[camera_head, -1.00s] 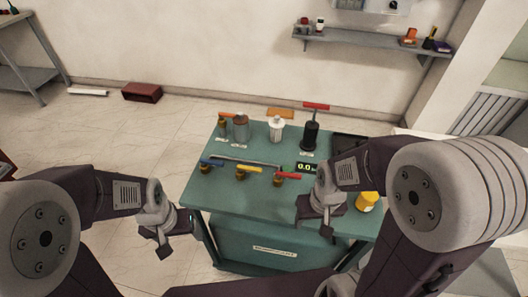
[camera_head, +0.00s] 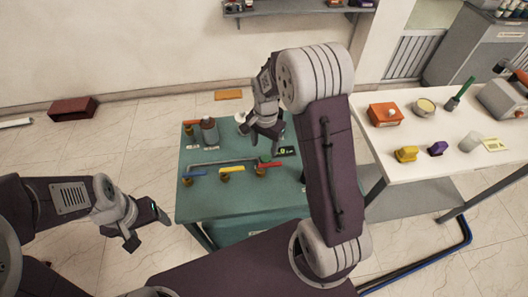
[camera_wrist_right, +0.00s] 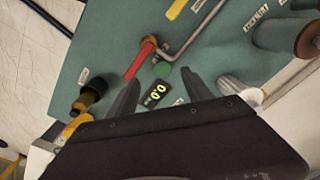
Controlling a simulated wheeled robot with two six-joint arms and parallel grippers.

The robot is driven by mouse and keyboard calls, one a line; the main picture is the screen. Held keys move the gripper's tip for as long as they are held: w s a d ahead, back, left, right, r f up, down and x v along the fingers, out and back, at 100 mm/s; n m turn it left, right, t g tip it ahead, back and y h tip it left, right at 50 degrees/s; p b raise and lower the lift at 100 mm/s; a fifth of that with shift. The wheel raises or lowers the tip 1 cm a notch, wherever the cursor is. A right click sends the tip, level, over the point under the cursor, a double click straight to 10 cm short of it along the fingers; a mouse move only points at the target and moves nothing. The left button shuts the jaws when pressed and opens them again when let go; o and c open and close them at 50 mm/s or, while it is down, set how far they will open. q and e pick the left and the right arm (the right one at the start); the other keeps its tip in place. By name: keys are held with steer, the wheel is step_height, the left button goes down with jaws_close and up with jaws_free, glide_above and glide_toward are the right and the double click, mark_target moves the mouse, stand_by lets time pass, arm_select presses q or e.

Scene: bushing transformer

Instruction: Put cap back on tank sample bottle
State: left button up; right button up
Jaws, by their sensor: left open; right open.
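I cannot tell for certain which thing is the tank sample bottle or its cap. A pale, translucent cylinder (camera_head: 471,143) stands on the white table at the right of the head view. A whitish vessel (camera_wrist_right: 238,90) stands on the teal bench in the right wrist view, partly hidden by my gripper. My left gripper (camera_head: 146,230) is open and empty, left of the bench.
The teal bench (camera_head: 205,208) carries red, yellow and blue valve handles, a bent pipe and a grey cylinder (camera_head: 209,130). The white table (camera_head: 400,175) holds an orange box (camera_head: 385,114), a round tin (camera_head: 425,107), yellow and purple items. My right arm hides the bench's right side.

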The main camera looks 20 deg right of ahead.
mark_target(267, 159)
arm_select(q)
step_height(267, 159, up, 3)
steer(key=shift+s+d+f+p, duration=0.15)
steer(key=shift+f+p, duration=0.05)
steer(key=shift+p, duration=0.4)
arm_select(e)
steer(key=shift+w+d+f+m, duration=0.1)
steer(key=shift+w+d+m, duration=0.45)
steer(key=shift+d, duration=0.2)
steer(key=shift+a+f, duration=0.1)
steer(key=shift+f, duration=0.3)
arm_select(q)
steer(key=shift+r+p, duration=0.3)
steer(key=shift+p, duration=0.05)
arm_select(e)
steer(key=shift+w+f, duration=0.1)
steer(key=shift+f, duration=1.45)
arm_select(q)
steer(key=shift+r, duration=0.1)
arm_select(e)
steer(key=shift+f, duration=0.1)
